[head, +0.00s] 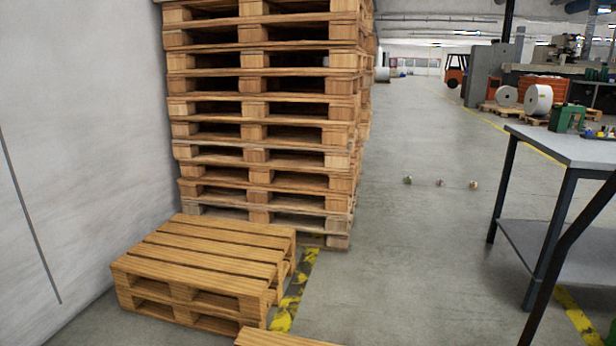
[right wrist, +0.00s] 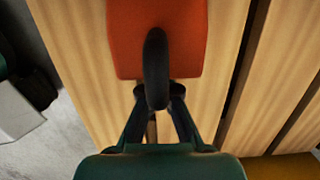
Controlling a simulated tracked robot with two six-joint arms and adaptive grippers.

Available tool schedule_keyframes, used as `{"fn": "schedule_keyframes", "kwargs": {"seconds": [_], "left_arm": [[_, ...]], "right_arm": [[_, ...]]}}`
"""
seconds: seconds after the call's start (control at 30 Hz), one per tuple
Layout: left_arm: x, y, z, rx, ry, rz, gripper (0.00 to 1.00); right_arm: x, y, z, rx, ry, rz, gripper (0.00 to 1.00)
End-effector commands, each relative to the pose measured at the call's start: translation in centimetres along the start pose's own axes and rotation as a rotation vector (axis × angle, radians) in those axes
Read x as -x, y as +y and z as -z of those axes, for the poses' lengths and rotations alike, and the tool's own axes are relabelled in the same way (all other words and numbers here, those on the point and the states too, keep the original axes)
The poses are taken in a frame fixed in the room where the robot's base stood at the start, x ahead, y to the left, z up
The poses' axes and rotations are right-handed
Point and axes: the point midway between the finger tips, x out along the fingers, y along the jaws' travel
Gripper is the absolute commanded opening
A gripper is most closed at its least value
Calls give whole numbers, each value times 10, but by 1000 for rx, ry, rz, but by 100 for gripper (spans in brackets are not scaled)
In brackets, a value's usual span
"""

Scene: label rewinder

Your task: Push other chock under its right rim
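An orange chock (right wrist: 183,40) with a black curved handle (right wrist: 157,62) shows in the right wrist view, over pale wooden boards (right wrist: 223,90). My right gripper (right wrist: 160,92) has its two dark fingertips close together on either side of the handle's near end, and it looks shut on it. The handle hides part of the contact. I cannot tell whether the chock rests on the boards or hangs just above them. Neither gripper shows in the head view, and my left gripper is in neither view. No roll rim shows near the chock.
A tall stack of pallets (head: 262,112) stands by the white wall. A low pallet pile (head: 205,262) is in front, with another pallet's edge (head: 275,338) at the bottom. A grey table (head: 565,148) is at the right. Three small objects (head: 440,183) lie on otherwise clear floor.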

Motion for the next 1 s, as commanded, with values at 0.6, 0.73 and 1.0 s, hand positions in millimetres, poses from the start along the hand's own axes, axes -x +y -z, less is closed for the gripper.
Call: {"fn": "schedule_keyframes", "kwargs": {"seconds": [0.6,0.73,1.0], "left_arm": [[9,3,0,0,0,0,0],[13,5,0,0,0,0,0],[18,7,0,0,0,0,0]], "right_arm": [[11,2,10,6,-2,-3,0],[17,1,20,4,-2,-2,0],[26,1,33,4,-1,0,0]]}}
